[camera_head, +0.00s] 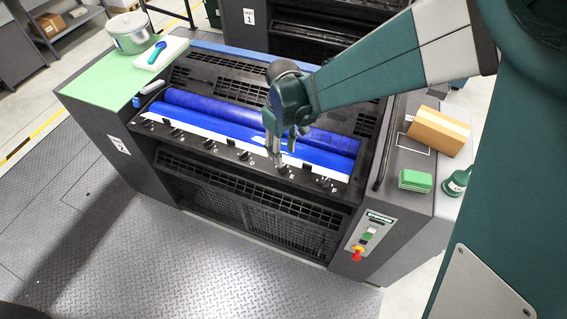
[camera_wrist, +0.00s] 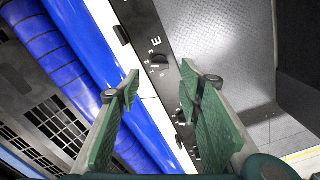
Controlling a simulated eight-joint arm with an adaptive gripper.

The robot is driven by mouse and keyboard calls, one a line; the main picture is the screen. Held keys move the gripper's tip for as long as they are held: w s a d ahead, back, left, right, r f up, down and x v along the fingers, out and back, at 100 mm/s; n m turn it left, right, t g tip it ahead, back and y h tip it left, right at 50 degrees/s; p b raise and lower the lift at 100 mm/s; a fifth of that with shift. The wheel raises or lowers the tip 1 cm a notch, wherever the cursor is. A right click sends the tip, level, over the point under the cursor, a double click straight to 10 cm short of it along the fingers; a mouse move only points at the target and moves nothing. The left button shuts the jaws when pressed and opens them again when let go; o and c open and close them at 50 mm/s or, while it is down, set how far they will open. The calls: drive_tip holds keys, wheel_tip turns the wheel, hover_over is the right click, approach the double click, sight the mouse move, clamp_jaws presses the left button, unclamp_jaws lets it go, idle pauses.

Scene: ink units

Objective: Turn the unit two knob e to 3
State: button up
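Unit two is the dark press unit with blue rollers (camera_head: 230,115) and a black front strip bearing a row of lettered knobs. Knob e (camera_wrist: 159,59) is a small black knob beside the white letter E in the wrist view; its pointer setting is too small to read. My gripper (camera_head: 276,158) is just above the strip, near knob e, in the head view. In the wrist view my gripper (camera_wrist: 160,83) has its two green fingers spread with nothing between them. Knob e lies just ahead of the gap, apart from the fingertips. Knob f (camera_head: 325,182) is to the right.
A pot (camera_head: 130,34) and a white board (camera_head: 160,55) with a blue-green ladle stand on the green left top. A cardboard box (camera_head: 438,131), a green block (camera_head: 415,181) and a green bottle (camera_head: 456,182) are on the right. A red emergency button (camera_head: 357,254) is below right.

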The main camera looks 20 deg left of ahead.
sight(283, 168)
drive_tip(key=shift+f+p, duration=0.3)
drive_tip(key=shift+f, duration=3.55)
drive_tip(key=shift+c, duration=0.7)
drive_tip(key=c, duration=0.8)
